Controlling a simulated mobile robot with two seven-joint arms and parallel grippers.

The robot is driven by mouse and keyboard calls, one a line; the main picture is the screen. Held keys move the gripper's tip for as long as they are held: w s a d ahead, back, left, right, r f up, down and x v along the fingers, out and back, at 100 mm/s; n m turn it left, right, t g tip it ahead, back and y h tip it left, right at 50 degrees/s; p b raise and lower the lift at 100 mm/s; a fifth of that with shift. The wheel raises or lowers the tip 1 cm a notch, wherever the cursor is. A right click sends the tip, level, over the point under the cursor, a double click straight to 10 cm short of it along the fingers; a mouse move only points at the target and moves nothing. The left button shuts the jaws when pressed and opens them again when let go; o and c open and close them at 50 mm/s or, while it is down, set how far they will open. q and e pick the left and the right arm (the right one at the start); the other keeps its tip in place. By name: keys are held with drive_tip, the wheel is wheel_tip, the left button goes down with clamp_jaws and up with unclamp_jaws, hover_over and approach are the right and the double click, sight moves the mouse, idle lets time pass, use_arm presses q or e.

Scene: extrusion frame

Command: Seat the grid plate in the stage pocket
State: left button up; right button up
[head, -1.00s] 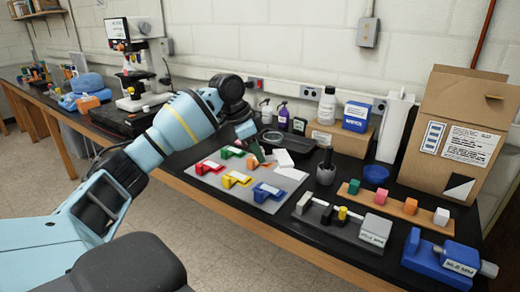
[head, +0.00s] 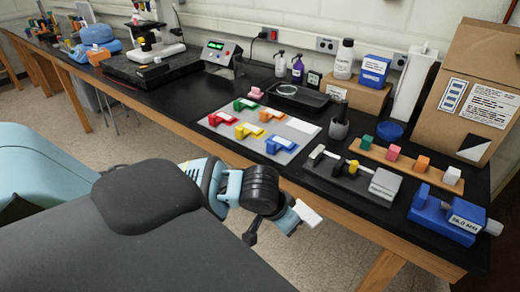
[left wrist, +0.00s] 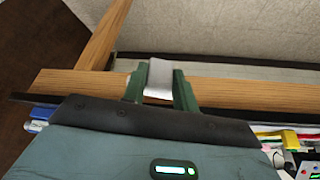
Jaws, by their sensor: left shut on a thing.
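My left gripper (head: 294,215) is in front of the bench's near edge, over the floor in the head view. It is shut on a small white plate (head: 309,212), which I take to be the grid plate. In the left wrist view the plate (left wrist: 159,78) stands between the two green fingers, sticking out past their tips. No grid lines can be made out on it. A microscope (head: 157,45) stands at the back left of the bench, well away from the gripper; its stage pocket cannot be made out. My right gripper is not in view.
A grey mat (head: 216,124) with several coloured clips lies on the black bench. A pale patch (head: 303,125) shows at its right side. A dark tray, bottles, a block rack (head: 398,163) and a blue vise (head: 444,218) stand to the right. Bench between mat and microscope is mostly clear.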

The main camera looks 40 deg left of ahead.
use_arm(q)
drive_tip(key=s+d+f+n, duration=0.1)
drive_tip(key=s+d+f, duration=0.2)
drive_tip(key=d+f, duration=0.1)
drive_tip(key=shift+s+d+f+n, duration=0.3)
drive_tip(key=shift+d+f, duration=0.1)
drive_tip(key=shift+d, duration=0.3)
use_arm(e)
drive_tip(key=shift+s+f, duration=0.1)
use_arm(q)
drive_tip(key=shift+a, duration=0.1)
